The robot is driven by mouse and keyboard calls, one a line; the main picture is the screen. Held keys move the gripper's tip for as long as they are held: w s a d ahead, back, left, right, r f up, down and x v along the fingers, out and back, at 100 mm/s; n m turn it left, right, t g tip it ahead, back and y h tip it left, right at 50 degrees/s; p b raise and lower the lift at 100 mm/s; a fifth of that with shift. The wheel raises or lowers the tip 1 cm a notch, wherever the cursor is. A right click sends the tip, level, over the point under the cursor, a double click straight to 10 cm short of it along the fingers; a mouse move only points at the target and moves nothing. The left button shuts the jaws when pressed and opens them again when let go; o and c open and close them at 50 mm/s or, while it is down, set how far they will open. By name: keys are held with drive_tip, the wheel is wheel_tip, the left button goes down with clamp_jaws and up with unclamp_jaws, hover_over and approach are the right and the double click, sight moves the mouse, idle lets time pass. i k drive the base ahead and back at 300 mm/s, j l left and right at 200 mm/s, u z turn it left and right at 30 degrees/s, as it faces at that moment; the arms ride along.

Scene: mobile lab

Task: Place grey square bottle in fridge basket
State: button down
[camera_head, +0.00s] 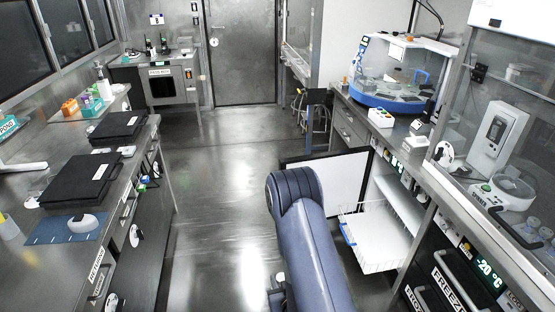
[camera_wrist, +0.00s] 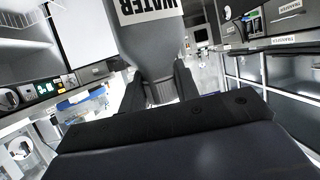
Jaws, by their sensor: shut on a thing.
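My gripper (camera_wrist: 160,88) is shut on the neck of a grey bottle (camera_wrist: 148,40) marked WATER in the wrist view. The label reads upside down there, and the bottle's far end is cut off by the frame. The fridge basket (camera_head: 378,262) is a white wire basket, pulled out of the open fridge under the right bench in the head view. White wire also shows at the upper left of the wrist view (camera_wrist: 22,40), apart from the bottle. In the head view my gripper and the bottle are out of sight, with only my blue arm showing.
The open fridge door (camera_head: 327,192) stands out into the aisle behind the basket. The freezer (camera_head: 450,282) is to the right of it. The left bench (camera_head: 25,190) carries black cases. The aisle floor (camera_head: 220,210) between the benches is clear.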

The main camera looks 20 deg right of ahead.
sight(368, 239)
drive_tip(key=i+j+z, duration=0.2)
drive_tip(key=i, duration=1.2)
drive_tip(key=i+z, duration=0.9)
drive_tip(key=i+j+z, duration=0.2)
drive_tip(key=i+z, duration=0.2)
drive_tip(key=i+j+z, duration=0.3)
drive_tip(key=z, duration=0.15)
